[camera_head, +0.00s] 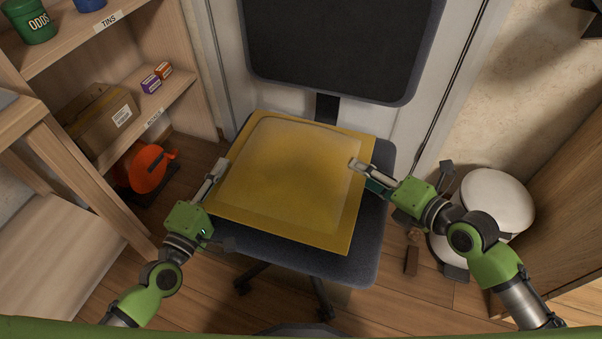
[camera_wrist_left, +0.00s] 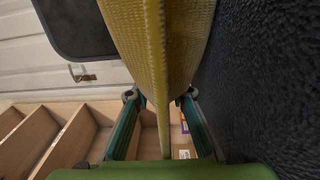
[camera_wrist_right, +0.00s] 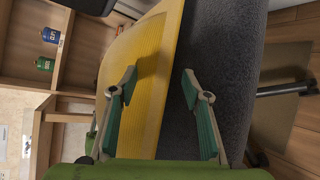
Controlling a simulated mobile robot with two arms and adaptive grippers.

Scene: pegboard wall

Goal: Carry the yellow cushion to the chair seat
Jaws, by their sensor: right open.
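The yellow cushion (camera_head: 290,176), square with a flat rim, lies over the dark chair seat (camera_head: 372,228). Its left side hides the seat's left edge; a strip of seat shows at the right and front. My left gripper (camera_head: 213,176) is at the cushion's left edge. In the left wrist view the fingers (camera_wrist_left: 158,98) close in on both sides of the cushion (camera_wrist_left: 160,40). My right gripper (camera_head: 362,168) is open at the right edge. In the right wrist view its fingers (camera_wrist_right: 157,84) straddle the edge, one before the cushion (camera_wrist_right: 150,85), one before the seat (camera_wrist_right: 235,75).
The dark chair backrest (camera_head: 330,45) stands behind the cushion. A wooden shelf (camera_head: 150,110) with a cardboard box (camera_head: 103,120) is on the left, with an orange reel (camera_head: 145,167) below. A white round bin (camera_head: 497,200) stands on the right. Wooden floor shows around the chair.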

